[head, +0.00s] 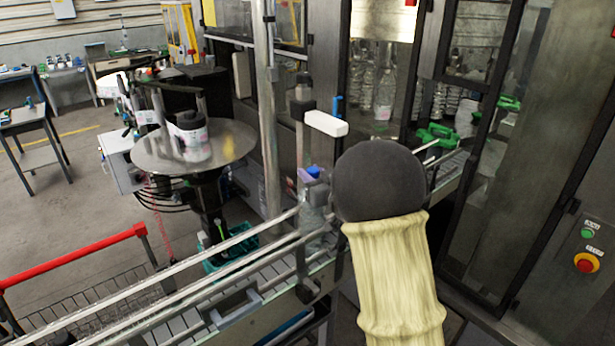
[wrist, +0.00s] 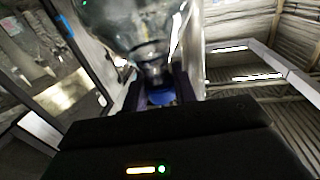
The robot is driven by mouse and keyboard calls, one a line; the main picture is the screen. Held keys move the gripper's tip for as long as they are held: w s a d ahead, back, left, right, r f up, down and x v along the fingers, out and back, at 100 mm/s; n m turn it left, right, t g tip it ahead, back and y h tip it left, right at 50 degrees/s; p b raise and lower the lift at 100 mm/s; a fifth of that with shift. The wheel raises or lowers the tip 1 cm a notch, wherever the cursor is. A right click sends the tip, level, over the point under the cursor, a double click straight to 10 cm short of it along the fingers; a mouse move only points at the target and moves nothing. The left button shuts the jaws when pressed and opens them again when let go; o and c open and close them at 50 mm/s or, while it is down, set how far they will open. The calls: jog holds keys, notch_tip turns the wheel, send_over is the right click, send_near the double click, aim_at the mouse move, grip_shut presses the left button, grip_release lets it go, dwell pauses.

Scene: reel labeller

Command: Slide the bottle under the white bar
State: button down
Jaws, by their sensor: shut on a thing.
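The clear bottle (head: 312,212) with a blue cap (head: 314,171) stands on the conveyor between the rails in the head view. The white bar (head: 326,123) is above and slightly right of it in the picture, and the bottle is not seen beneath it. In the wrist view, my gripper (wrist: 158,92) is shut on the bottle (wrist: 140,30) at its neck, close to the blue cap (wrist: 161,97). My arm hides most of the gripper in the head view.
Metal guide rails (head: 180,274) run along the conveyor (head: 255,283). A round metal reel plate (head: 226,140) stands beyond it at left. A vertical post (head: 266,110) rises behind the conveyor. Green parts (head: 437,137) and a glazed machine lie to the right.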

jog(key=shift+w+d, duration=0.5)
jog(key=shift+d, duration=0.25)
jog(key=shift+w+d, duration=0.45)
jog(key=shift+d, duration=0.25)
jog(key=shift+w+d, duration=0.5)
jog(key=shift+d, duration=0.25)
jog(key=c, duration=1)
grip_release()
jog(key=shift+c, duration=0.2)
jog(key=b+v, duration=0.7)
jog(key=v, duration=1)
jog(key=shift+d, duration=0.2)
